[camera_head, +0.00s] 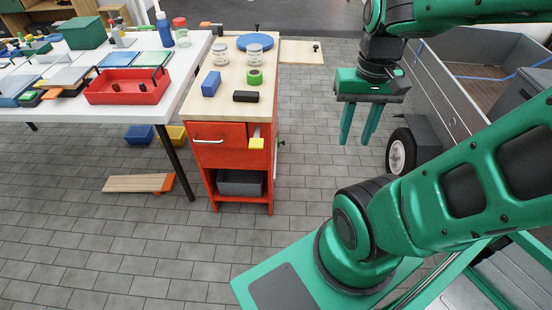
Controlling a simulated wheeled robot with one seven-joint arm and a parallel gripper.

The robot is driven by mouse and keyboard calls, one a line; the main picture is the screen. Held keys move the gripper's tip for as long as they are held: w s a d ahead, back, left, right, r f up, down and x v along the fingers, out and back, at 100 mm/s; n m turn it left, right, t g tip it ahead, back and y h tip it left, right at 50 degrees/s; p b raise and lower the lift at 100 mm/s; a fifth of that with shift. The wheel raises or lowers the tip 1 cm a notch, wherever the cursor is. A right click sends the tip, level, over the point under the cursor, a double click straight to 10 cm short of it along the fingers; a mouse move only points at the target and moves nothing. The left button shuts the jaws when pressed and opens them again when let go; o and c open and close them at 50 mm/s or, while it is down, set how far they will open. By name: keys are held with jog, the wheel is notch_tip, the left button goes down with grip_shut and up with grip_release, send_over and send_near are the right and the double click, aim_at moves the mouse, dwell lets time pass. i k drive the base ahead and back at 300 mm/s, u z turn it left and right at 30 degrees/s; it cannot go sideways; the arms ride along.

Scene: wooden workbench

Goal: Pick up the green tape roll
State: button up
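The green tape roll (255,77) sits on the light wooden top of the red workbench (222,88). It is small, with a dark centre, just behind a black block and in front of a clear jar. My gripper (357,140) hangs in the air to the right of the bench, over the paved floor, fingers pointing down. Its two green fingers are apart with nothing between them. The gripper is well clear of the tape roll.
Near the roll are a black block (246,96), a blue block (211,84), two jars (254,52) and a blue disc (262,39). A white table (185,70) with a red tray (122,97) adjoins on the left. A grey trailer (450,80) stands right.

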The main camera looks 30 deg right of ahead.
aim_at(254, 77)
jog(key=u, duration=1)
jog(key=k, duration=1.8)
jog(key=z, duration=1.15)
jog(key=i, duration=1.65)
